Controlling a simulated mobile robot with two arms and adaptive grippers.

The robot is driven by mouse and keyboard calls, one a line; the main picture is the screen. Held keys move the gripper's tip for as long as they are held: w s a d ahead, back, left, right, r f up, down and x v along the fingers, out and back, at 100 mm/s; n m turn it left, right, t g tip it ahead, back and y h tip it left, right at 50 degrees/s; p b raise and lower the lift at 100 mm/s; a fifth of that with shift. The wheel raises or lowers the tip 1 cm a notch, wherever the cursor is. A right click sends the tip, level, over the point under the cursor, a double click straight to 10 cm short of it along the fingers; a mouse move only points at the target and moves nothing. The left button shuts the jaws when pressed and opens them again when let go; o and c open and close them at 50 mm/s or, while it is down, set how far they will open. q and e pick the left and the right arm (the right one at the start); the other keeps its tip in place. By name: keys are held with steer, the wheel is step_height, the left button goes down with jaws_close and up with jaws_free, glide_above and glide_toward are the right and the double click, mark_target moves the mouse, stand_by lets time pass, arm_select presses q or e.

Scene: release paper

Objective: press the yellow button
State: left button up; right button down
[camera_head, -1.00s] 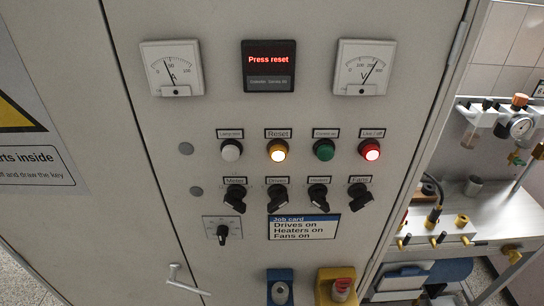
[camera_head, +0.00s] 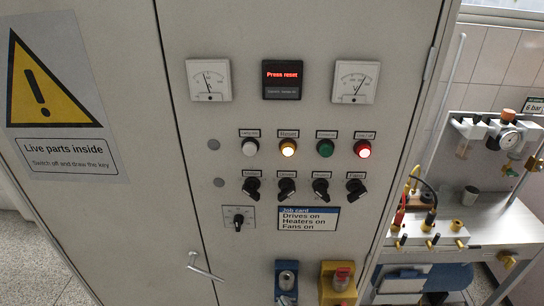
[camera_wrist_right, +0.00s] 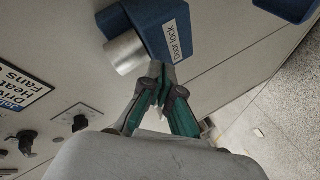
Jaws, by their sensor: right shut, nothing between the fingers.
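The lit yellow button (camera_head: 288,148) sits under the Reset label on the grey cabinet panel (camera_head: 400,120) in the head view. It lies between a white button (camera_head: 250,148) and a green button (camera_head: 325,149). A display (camera_head: 282,80) above reads "Press reset". My right gripper (camera_wrist_right: 160,84) shows in the right wrist view, shut and empty, by the blue door lock block (camera_wrist_right: 160,30) with its metal cylinder (camera_wrist_right: 124,53). The yellow button is outside the wrist view. My left gripper is not in view.
A lit red button (camera_head: 363,149) is right of the green one. Black rotary switches (camera_head: 287,188) and a job card (camera_head: 308,218) lie below. A yellow box with a red knob (camera_head: 342,277) and a door handle (camera_head: 203,266) are lower. A workbench (camera_head: 480,221) stands right.

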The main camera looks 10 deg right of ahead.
mark_target(288, 150)
steer(key=w+a+r+n+t+y+p, duration=0.1)
steer(key=w+r+n+t, duration=0.15)
steer(key=r, duration=0.95)
steer(key=w+r+n+t+y, duration=0.1)
steer(key=r+n+t, duration=0.2)
steer(key=r, duration=0.8)
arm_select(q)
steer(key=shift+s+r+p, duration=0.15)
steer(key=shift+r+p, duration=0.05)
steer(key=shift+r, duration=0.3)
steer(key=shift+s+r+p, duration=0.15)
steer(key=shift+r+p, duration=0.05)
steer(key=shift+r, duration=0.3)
arm_select(e)
steer(key=s+r+n+t+y, duration=0.1)
steer(key=s+r+n, duration=0.1)
steer(key=r, duration=0.7)
steer(key=s+r+n+t+y, duration=0.2)
steer(key=s+r+n, duration=0.1)
steer(key=r, duration=0.7)
steer(key=shift+s+r+n, duration=0.25)
steer(key=shift+s+n, duration=0.1)
steer(key=shift+n, duration=0.2)
steer(key=shift+a, duration=0.1)
